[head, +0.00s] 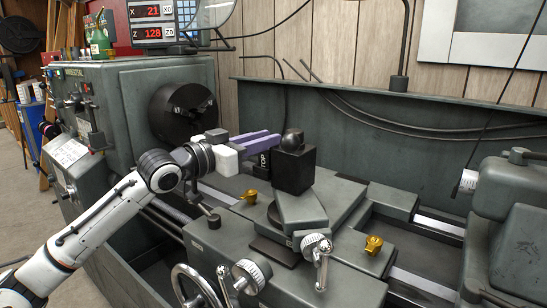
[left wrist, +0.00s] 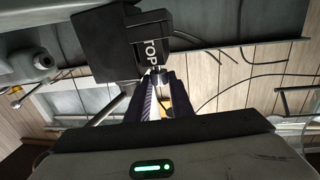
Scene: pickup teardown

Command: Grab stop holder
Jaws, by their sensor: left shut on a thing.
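The stop holder (head: 263,160) is a small black block with white lettering, of which "TOP" shows. It sits against the left side of the larger black block (head: 296,172) on the lathe carriage. In the left wrist view the stop holder (left wrist: 150,42) is ahead of the fingers, beside that block (left wrist: 98,45). My left gripper (head: 270,141), with purple fingers, reaches in from the left at the holder. Its fingers (left wrist: 161,82) are shut on the holder; the contact is partly hidden. My right gripper is not in view.
The lathe chuck (head: 184,112) is behind and left of my gripper. A black round knob (head: 292,140) tops the large block. Brass pieces (head: 373,244) and hand cranks (head: 318,247) sit at the carriage front. The tailstock (head: 510,205) stands at right.

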